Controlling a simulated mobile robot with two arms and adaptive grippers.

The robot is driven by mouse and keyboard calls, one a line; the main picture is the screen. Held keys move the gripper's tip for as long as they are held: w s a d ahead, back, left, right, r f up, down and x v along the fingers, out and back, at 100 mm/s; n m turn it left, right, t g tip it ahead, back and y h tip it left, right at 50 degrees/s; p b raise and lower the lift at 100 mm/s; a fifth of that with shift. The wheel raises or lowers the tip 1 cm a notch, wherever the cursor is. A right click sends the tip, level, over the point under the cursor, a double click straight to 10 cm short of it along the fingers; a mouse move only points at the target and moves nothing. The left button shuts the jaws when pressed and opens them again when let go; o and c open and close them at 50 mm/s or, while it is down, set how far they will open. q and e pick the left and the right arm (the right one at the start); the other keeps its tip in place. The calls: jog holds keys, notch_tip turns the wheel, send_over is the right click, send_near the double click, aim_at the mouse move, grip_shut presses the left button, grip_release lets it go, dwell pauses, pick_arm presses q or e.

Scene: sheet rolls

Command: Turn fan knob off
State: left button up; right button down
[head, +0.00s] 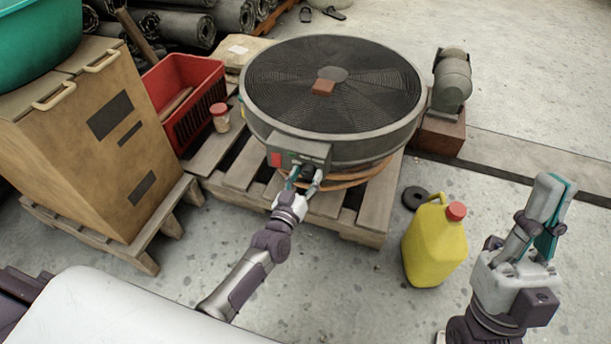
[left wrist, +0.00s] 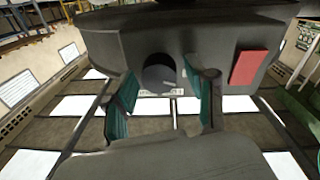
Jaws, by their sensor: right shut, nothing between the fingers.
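A large round fan (head: 335,90) with a dark mesh top lies on a wooden pallet. Its grey control box (head: 298,149) faces me, with a red patch at its left end. The round dark fan knob (left wrist: 158,73) shows in the left wrist view; it also shows small in the head view (head: 307,172). My left gripper (head: 303,178) is at the box, its fingers spread on either side of the knob, with gaps visible in the left wrist view (left wrist: 165,100). My right gripper (head: 556,190) is raised at the right, shut and empty.
A yellow jug (head: 434,245) with a red cap stands on the floor between my right gripper and the pallet (head: 345,222). A red crate (head: 190,95), a small jar (head: 220,118) and a brown cabinet (head: 95,145) stand to the left. A motor (head: 452,82) is behind right.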

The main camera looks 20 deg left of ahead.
pick_arm(q)
jog(key=shift+s, duration=0.1)
jog(key=s+a, duration=0.1)
jog(key=s, duration=1)
jog(key=shift+s+f, duration=0.3)
jog(key=shift+s, duration=0.1)
